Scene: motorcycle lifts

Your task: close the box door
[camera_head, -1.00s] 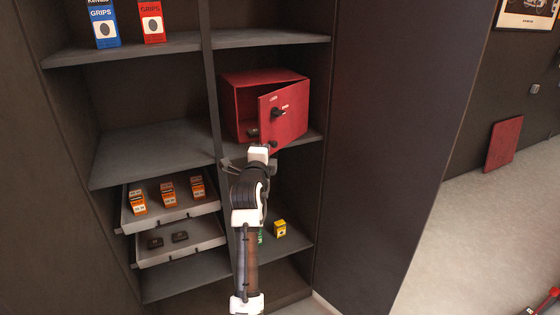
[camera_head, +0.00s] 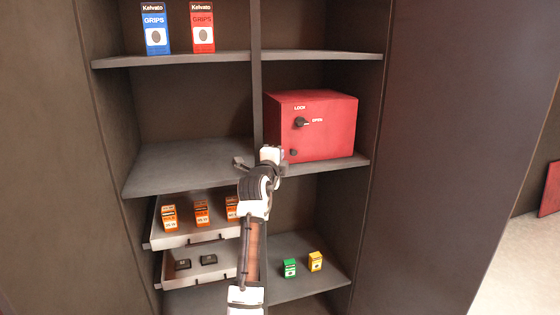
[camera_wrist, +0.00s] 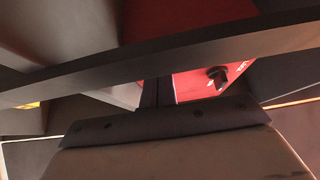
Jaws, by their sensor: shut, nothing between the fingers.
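The red box (camera_head: 305,97) stands on the right middle shelf. Its door (camera_head: 335,138) faces forward and looks flush with the box front. The door has a black knob (camera_head: 302,122) with the words LOCK and OPEN beside it, and a small dark round part lower down. My gripper (camera_head: 268,156) is in front of the box's lower left corner, by the shelf edge. Its fingertips are hard to make out there. In the wrist view the dark fingers (camera_wrist: 157,92) are together and empty. The red door (camera_wrist: 192,86) and knob (camera_wrist: 217,75) show beyond them. I cannot tell whether the fingers touch the door.
A vertical divider (camera_head: 257,75) stands just left of the box. The left middle shelf (camera_head: 185,165) is empty. Trays with orange boxes (camera_head: 201,213) and dark items sit below it. Green (camera_head: 289,268) and yellow (camera_head: 315,261) boxes stand on the lower right shelf.

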